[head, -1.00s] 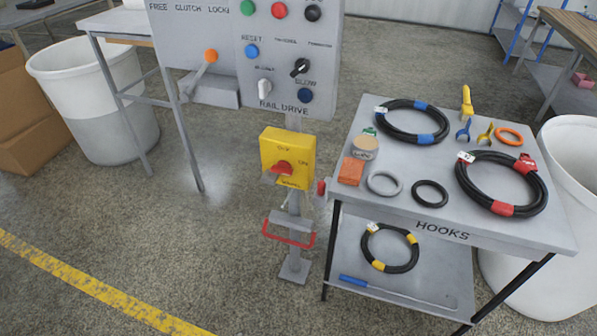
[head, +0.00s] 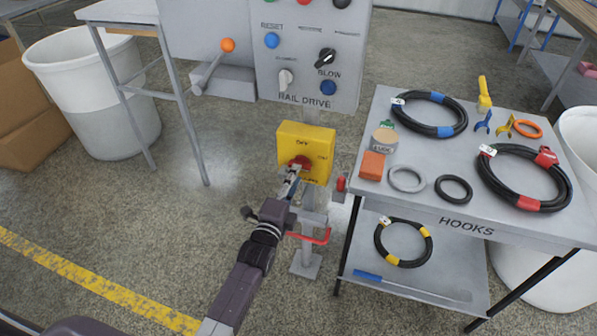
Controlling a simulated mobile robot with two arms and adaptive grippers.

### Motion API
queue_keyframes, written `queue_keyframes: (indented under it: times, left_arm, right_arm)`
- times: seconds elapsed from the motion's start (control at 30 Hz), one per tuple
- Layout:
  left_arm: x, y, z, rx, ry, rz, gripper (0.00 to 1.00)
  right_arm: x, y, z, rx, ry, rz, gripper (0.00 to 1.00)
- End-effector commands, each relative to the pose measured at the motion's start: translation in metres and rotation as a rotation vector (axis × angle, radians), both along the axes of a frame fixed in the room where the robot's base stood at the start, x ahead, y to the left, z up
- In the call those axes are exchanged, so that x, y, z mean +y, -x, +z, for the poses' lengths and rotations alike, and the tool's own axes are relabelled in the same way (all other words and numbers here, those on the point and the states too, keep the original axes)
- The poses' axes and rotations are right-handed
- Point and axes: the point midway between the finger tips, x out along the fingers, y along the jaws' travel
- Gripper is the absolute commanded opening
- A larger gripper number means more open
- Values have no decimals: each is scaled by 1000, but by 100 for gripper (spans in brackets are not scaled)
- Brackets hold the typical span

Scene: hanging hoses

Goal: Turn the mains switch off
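The mains switch is a yellow box (head: 318,142) on a grey post below the rail drive panel. Its red rotary handle (head: 301,162) sits on the front face. Small dark lettering shows above, beside and below the handle, with what looks like OFF at the top. My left gripper (head: 293,180) reaches up from below, with its tip at the lower left of the red handle. It covers part of the handle and the lower face. Whether its fingers touch or close on the handle is too small to tell. My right gripper is not in view.
The grey rail drive panel (head: 305,99) with buttons and knobs stands above the switch. A red bar (head: 318,238) is low on the post. A hooks table (head: 400,202) with hoses and rings stands close at right. A white bin (head: 100,110) is at left.

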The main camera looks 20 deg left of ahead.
Motion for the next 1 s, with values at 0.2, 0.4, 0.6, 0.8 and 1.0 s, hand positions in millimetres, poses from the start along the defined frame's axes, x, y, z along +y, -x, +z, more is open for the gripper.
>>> queue_keyframes:
  times: [0.2, 0.4, 0.6, 0.8, 1.0]
  left_arm:
    - [-1, -23, 0, 0, 1, 0, 28]
    - [-1, -28, -1, 1, 2, 0, 28]
    - [-1, -28, -1, 2, 2, 0, 23]
    - [-1, -28, -1, 2, 2, 0, 1]
    - [-1, -28, -1, 2, 2, 0, 0]
  right_arm:
    - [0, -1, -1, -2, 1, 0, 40]
    - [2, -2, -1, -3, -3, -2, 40]
    - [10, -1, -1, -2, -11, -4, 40]
    - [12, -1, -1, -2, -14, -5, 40]
    - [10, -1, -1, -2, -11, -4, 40]
